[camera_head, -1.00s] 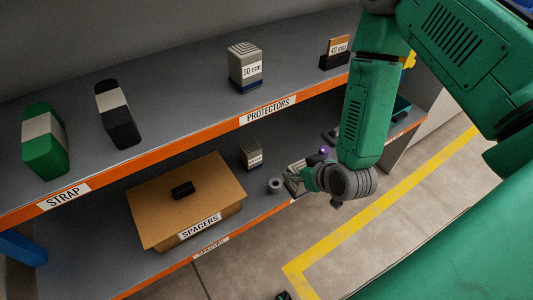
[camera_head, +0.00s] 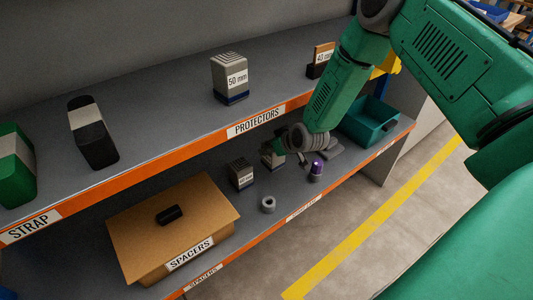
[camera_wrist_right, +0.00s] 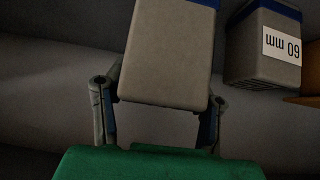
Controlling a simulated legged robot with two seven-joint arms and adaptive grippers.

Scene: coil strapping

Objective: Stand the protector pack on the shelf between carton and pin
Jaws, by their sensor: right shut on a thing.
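My right gripper (camera_wrist_right: 160,105) is shut on a grey protector pack (camera_wrist_right: 168,50), its fingers on both sides. In the head view the held pack (camera_head: 269,158) looks upright over the lower shelf, partly hidden by my gripper (camera_head: 284,147); I cannot tell if it touches the shelf. A grey 60 mm pack (camera_wrist_right: 265,45) stands beside it, to its left in the head view (camera_head: 240,175). The brown spacers carton (camera_head: 205,208) lies further left. A purple-topped pin (camera_head: 316,171) stands to the right of the held pack. My left gripper is not in view.
A grey ring (camera_head: 268,204) lies near the lower shelf's front edge. A teal bin (camera_head: 369,121) stands at the right. The upper shelf above holds a 50 mm pack (camera_head: 229,79), a 40 mm pack (camera_head: 321,60) and strap rolls (camera_head: 92,132); its orange edge overhangs the area.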

